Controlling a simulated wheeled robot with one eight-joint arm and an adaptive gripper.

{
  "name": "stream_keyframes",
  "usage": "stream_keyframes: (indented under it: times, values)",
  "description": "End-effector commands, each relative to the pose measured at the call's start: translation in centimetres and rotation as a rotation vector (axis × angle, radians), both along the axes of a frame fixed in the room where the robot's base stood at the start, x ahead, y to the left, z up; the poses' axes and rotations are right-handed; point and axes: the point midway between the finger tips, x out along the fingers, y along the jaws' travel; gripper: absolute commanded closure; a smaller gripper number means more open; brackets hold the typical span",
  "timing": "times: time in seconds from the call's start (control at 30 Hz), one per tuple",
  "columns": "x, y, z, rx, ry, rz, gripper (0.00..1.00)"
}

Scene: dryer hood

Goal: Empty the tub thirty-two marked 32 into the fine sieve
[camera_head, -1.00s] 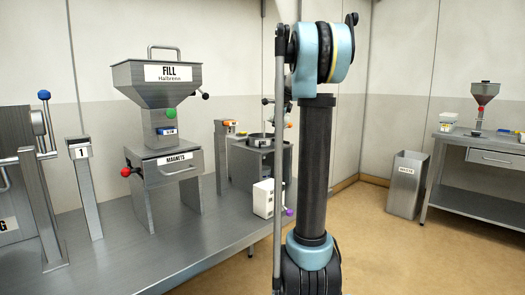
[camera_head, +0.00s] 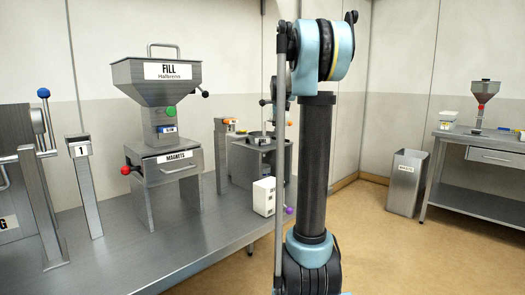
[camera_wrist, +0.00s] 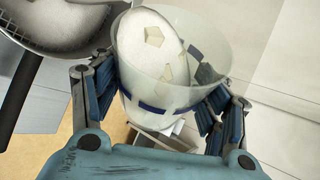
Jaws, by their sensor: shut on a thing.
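My gripper (camera_wrist: 160,105) is shut on a translucent tub (camera_wrist: 190,95) with dark blue patches, gripping it from both sides in the wrist view. White powder with pale angular lumps (camera_wrist: 154,38) lies inside, its surface slanting up towards the tub's upper left rim. The number on the tub cannot be read. A round sieve (camera_wrist: 55,22) with a metal rim, pale material in it and a dark handle (camera_wrist: 20,85) is at the upper left, beside the tub's rim. In the head view my arm hides the gripper and tub.
The steel bench (camera_head: 190,240) carries a FILL hopper (camera_head: 165,75), a MAGNETS drawer (camera_head: 172,165), a post marked 1 (camera_head: 82,152) and a white box (camera_head: 263,196).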

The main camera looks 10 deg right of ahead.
Motion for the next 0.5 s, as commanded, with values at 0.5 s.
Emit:
stream_keyframes:
  times: [0.5]
  values:
    - [0.0, 0.13, -0.21, -0.058, -0.001, 0.0, 0.65]
